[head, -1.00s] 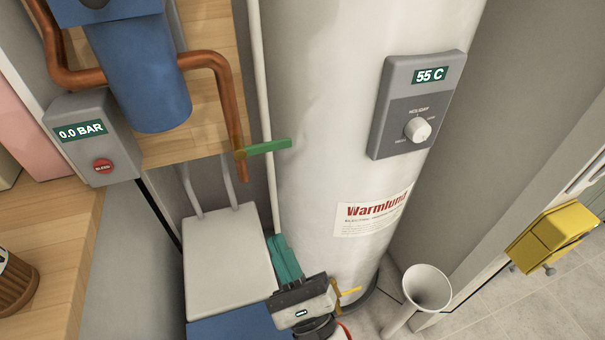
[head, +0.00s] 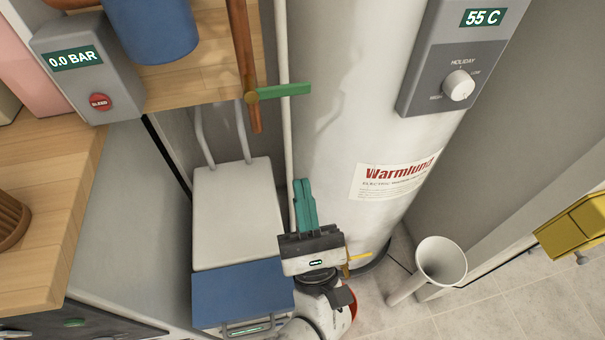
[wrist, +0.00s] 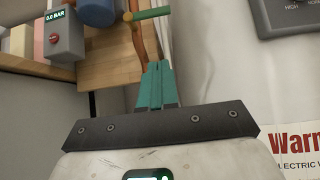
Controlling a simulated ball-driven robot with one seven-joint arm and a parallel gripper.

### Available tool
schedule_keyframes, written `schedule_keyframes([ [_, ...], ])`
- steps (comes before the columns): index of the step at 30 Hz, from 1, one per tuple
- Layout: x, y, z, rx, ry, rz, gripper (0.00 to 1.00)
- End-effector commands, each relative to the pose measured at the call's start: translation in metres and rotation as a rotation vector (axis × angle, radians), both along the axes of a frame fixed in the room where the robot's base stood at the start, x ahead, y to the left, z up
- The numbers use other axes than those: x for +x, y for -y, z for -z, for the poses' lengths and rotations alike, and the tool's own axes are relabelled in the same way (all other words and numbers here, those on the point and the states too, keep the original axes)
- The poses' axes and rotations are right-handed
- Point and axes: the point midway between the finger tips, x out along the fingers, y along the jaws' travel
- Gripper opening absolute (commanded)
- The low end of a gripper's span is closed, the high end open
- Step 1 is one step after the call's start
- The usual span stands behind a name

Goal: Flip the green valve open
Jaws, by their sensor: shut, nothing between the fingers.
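The green valve handle (head: 283,90) sticks out to the right from a brass joint on the copper pipe (head: 243,50), roughly level, in front of the white tank. It also shows at the top of the wrist view (wrist: 153,13). My gripper (head: 302,184) has teal fingers pressed together with nothing between them. It points up toward the handle from below, and in the head view a clear gap lies between the fingertips and the handle. In the wrist view the fingertips (wrist: 158,66) are below the handle, apart from it.
The white water heater (head: 340,120) stands directly behind and right of my gripper. A grey box reading 0.0 BAR (head: 88,70) is on the left, above a wooden counter (head: 60,180). A white funnel pipe (head: 440,262) stands at the right.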

Motion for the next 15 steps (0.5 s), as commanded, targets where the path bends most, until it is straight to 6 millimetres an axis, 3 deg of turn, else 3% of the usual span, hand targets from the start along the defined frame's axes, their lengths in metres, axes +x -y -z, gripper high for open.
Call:
schedule_keyframes([
  [12, 0.056, -0.015, -0.061, 0.001, 0.003, 0.001, 0.00],
  [15, 0.055, -0.015, -0.078, 0.001, 0.002, 0.000, 0.00],
])
